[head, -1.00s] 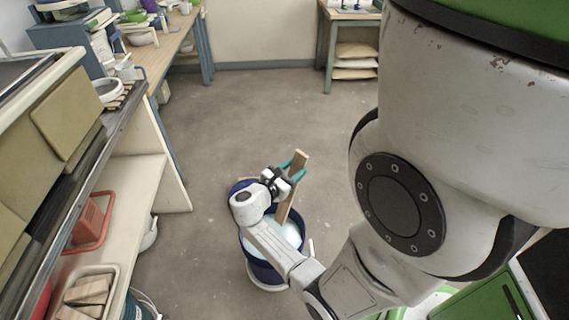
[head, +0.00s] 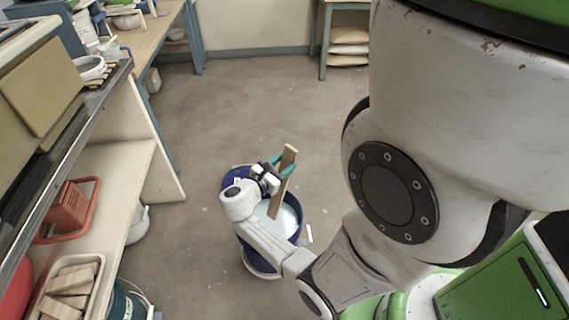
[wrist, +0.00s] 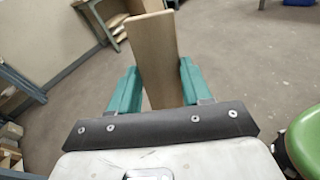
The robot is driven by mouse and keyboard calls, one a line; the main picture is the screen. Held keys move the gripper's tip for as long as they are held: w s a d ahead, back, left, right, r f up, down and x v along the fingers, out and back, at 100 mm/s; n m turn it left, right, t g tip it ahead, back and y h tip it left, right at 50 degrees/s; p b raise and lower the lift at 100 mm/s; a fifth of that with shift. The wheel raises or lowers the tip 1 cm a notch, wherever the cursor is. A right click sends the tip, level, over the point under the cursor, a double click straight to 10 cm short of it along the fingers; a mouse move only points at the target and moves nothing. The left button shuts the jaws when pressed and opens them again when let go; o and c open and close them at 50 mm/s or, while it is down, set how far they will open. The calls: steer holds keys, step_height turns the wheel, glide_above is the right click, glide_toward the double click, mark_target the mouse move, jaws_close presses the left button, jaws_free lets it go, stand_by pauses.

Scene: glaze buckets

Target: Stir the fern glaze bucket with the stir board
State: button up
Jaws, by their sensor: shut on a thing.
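The stir board (head: 282,180) is a flat wooden plank, tilted, with its lower end down inside a dark blue bucket (head: 241,179). Pale blue-white glaze (head: 286,218) shows in the bucket around the board. No label naming the glaze is readable. My gripper (head: 279,166), with teal fingers, is shut on the upper part of the board above the bucket. In the wrist view the board (wrist: 155,55) stands up between the teal fingers (wrist: 158,88). My arm hides part of the bucket's near left side.
A shelf unit on the left holds a red crate (head: 72,212) and a bin of wooden blocks (head: 68,290). A pale bucket (head: 138,222) stands beside it on the floor. The floor (head: 255,100) beyond the blue bucket is clear, up to a table with stacked sacks (head: 348,48).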

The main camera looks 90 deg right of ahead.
steer(key=w+f+b, duration=0.3)
steer(key=f+b, duration=0.9)
steer(key=f, duration=0.3)
stand_by(0.4)
steer(key=shift+a, duration=0.1)
stand_by(0.4)
